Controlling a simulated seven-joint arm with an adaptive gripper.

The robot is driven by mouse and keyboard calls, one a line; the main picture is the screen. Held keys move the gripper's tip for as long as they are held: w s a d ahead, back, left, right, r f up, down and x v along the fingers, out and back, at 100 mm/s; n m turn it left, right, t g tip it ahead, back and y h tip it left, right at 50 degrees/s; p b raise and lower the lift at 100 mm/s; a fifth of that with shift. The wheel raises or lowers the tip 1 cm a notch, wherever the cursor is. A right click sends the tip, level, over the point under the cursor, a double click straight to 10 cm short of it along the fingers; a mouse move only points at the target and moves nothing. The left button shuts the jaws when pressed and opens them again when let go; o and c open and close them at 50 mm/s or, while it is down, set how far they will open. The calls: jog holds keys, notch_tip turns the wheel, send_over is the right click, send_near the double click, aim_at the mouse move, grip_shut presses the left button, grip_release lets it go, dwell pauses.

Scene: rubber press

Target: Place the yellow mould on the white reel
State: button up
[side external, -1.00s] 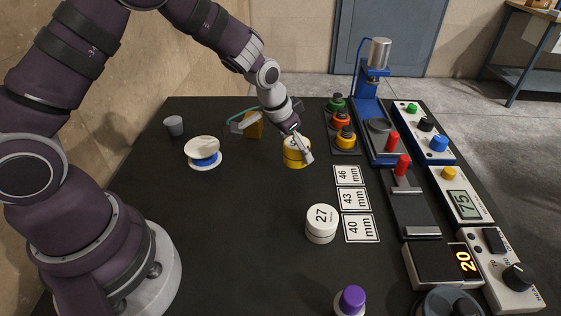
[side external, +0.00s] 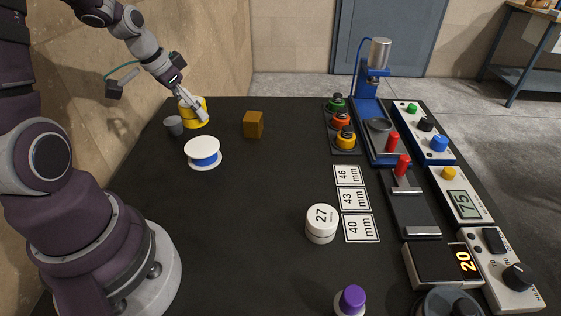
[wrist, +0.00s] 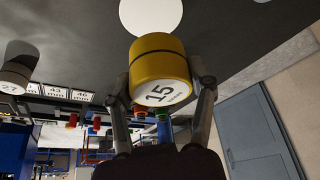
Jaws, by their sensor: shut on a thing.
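The yellow mould (side external: 197,104) has a dark band and a white face marked 15. My gripper (side external: 192,109) is shut on it at the far left of the table. In the wrist view the mould (wrist: 160,65) sits between the two fingers (wrist: 160,82), its marked face towards the camera. The white reel (side external: 203,146), with white discs and a blue middle, stands upright on the table, nearer the side camera than the mould and apart from it. A white disc, apparently the reel top (wrist: 150,14), shows beyond the mould.
A grey cup (side external: 174,125) stands close to the mould and reel. A brown block (side external: 253,124) is to their right. A white mould marked 27 (side external: 321,222), size cards (side external: 351,200) and the blue press (side external: 372,110) are farther right. The middle of the table is clear.

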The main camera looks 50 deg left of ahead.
aim_at(180, 109)
notch_tip(180, 109, down, 6)
jog(key=shift+f, duration=0.1)
jog(key=o, duration=1.2)
jog(key=shift+o, duration=0.2)
jog(key=v, duration=1.2)
jog(key=shift+w+d, duration=0.15)
jog(key=s+d+r, duration=0.1)
jog(key=d+r, duration=0.1)
jog(key=d, duration=0.5)
jog(key=s+d+r+t, duration=0.1)
jog(key=s+d+r, duration=0.1)
jog(key=d, duration=0.6)
jog(key=shift+d+r, duration=0.15)
jog(key=shift+r, duration=0.4)
